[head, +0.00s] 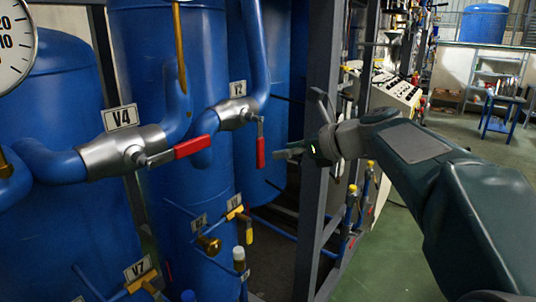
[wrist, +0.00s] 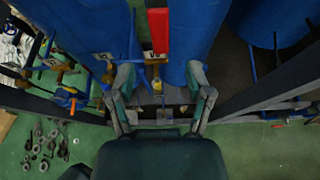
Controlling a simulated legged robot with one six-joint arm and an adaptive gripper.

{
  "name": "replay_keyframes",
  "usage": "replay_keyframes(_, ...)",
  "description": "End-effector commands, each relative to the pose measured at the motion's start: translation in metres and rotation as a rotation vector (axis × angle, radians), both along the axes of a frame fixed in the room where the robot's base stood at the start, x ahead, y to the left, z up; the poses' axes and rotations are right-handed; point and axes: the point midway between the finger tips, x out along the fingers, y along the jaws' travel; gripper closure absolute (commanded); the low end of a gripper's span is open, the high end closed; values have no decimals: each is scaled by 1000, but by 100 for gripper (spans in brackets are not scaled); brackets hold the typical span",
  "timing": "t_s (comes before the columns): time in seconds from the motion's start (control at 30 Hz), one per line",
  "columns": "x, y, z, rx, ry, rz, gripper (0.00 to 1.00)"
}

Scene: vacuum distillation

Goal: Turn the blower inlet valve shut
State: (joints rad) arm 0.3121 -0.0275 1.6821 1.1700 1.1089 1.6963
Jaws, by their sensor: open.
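Two grey metal valves with red levers sit on blue pipes in the head view. The one by the V4 label (head: 121,117) has its red lever (head: 193,147) pointing right, slightly upward. The one by the V2 label (head: 238,88) has its red lever (head: 260,152) hanging straight down. No visible label names the blower inlet valve, so I cannot tell which it is. My gripper (head: 301,124) is open and empty, just right of the V2 lever. In the wrist view, a red lever (wrist: 158,30) shows ahead of the spread fingers (wrist: 155,70), roughly between them.
Large blue tanks (head: 165,60) stand behind the valves. A grey upright post (head: 318,215) stands close by my gripper. Smaller valves with yellow parts (head: 235,213) sit lower down. Green floor (head: 395,265) is open at the right. Loose small parts (wrist: 42,145) lie on the floor.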

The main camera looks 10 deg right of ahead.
Motion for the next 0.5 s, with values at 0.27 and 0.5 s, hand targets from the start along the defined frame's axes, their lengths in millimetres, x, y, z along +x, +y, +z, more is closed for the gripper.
replay_keyframes(0.27,-25,-26,14,-1,2,-1,34)
replay_keyframes(0.5,-27,-28,15,0,2,1,34)
